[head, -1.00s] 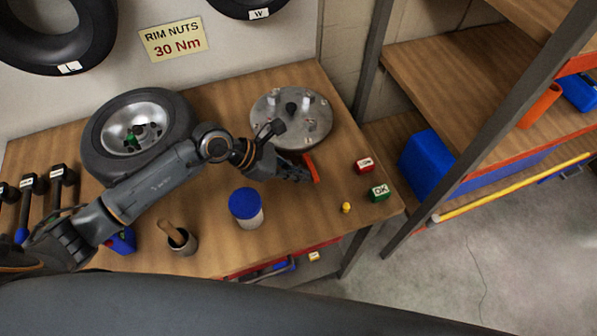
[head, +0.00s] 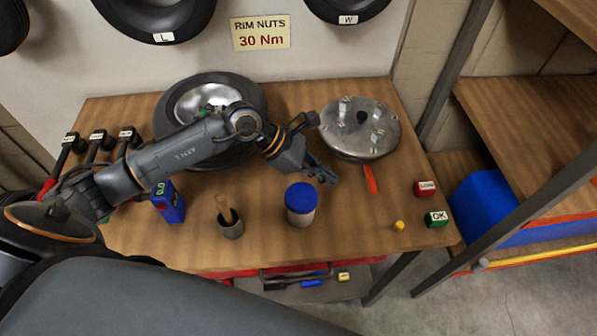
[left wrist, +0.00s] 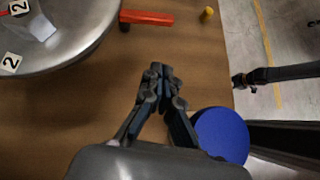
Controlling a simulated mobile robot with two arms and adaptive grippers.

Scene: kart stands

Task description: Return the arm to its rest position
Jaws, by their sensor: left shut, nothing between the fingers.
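My left arm (head: 185,150) reaches in from the left across the wooden workbench (head: 330,245). My left gripper (head: 330,178) is shut and empty above the bench, between the blue-lidded jar (head: 301,204) and the round metal hub plate (head: 360,128). In the left wrist view its fingertips (left wrist: 160,72) meet over bare wood, with the blue lid (left wrist: 222,136) just right of the fingers. A red-orange tool (head: 370,179) lies on the bench right of the gripper, partly under the plate's edge. My right gripper is not in view.
A wheel with tyre (head: 170,110) lies behind my arm. A grey cup (head: 231,225), a blue device with a green display (head: 168,202), a yellow cap (head: 399,226), a red block (head: 425,188) and a green OK block (head: 436,219) stand on the bench. A shelf post (head: 470,65) rises at right.

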